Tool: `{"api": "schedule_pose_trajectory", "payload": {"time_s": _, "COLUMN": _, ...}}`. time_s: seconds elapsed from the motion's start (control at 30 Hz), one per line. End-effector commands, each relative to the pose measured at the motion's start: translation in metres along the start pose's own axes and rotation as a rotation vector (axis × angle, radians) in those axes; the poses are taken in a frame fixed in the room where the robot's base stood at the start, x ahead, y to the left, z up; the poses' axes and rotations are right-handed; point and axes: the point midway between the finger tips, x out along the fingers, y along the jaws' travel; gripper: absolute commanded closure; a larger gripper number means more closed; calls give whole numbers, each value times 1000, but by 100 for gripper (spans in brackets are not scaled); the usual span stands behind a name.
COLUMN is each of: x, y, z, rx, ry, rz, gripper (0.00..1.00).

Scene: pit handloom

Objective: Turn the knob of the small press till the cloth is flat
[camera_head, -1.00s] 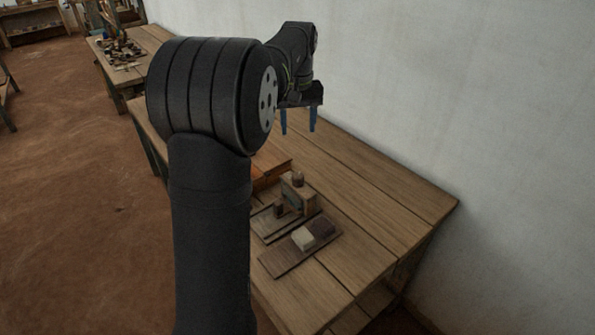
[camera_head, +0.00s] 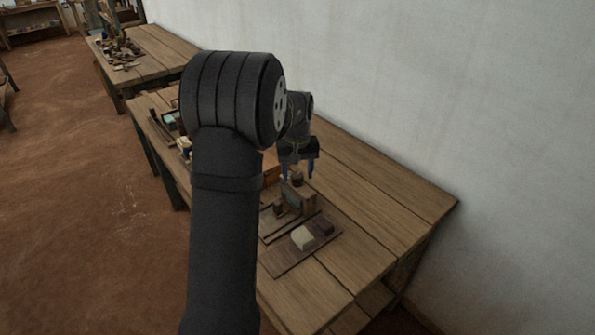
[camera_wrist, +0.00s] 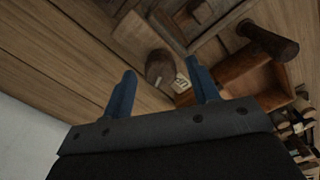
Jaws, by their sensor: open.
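The small press (camera_head: 305,198) is an upright wooden block on the table, with a brown round knob (camera_head: 297,179) on its top. In the wrist view the knob (camera_wrist: 160,66) shows just beyond and between my fingertips, beside a small pale tag (camera_wrist: 181,83). My gripper (camera_head: 297,174) is open, pointing down, its two blue fingers on either side of the knob in the head view. The gripper (camera_wrist: 163,80) holds nothing; I cannot tell whether a finger touches the knob. I cannot make out the cloth.
In front of the press, a dark board (camera_head: 285,262) carries a cream block (camera_head: 303,238) and a dark block (camera_head: 323,227). In the wrist view a brown peg-like piece (camera_wrist: 267,42) and an orange-brown wooden tray (camera_wrist: 258,92) lie to the right. The table's right side is clear; a white wall stands behind.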

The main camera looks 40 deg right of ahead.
Motion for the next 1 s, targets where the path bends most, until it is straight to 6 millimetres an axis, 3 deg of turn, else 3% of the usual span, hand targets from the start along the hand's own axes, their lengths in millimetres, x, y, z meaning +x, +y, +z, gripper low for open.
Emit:
{"api": "schedule_pose_trajectory", "payload": {"time_s": 0.2, "x": 0, "y": 0, "z": 0, "rx": 0, "ry": 0, "rz": 0, "gripper": 47}}
{"api": "schedule_pose_trajectory", "payload": {"time_s": 0.43, "x": 0, "y": 0, "z": 0, "rx": 0, "ry": 0, "rz": 0, "gripper": 90}}
{"api": "schedule_pose_trajectory", "payload": {"time_s": 0.77, "x": 0, "y": 0, "z": 0, "rx": 42, "ry": 1, "rz": 0, "gripper": 90}}
{"api": "schedule_pose_trajectory", "payload": {"time_s": 1.0, "x": -1, "y": 0, "z": 0, "rx": 183, "ry": 1, "rz": 0, "gripper": 90}}
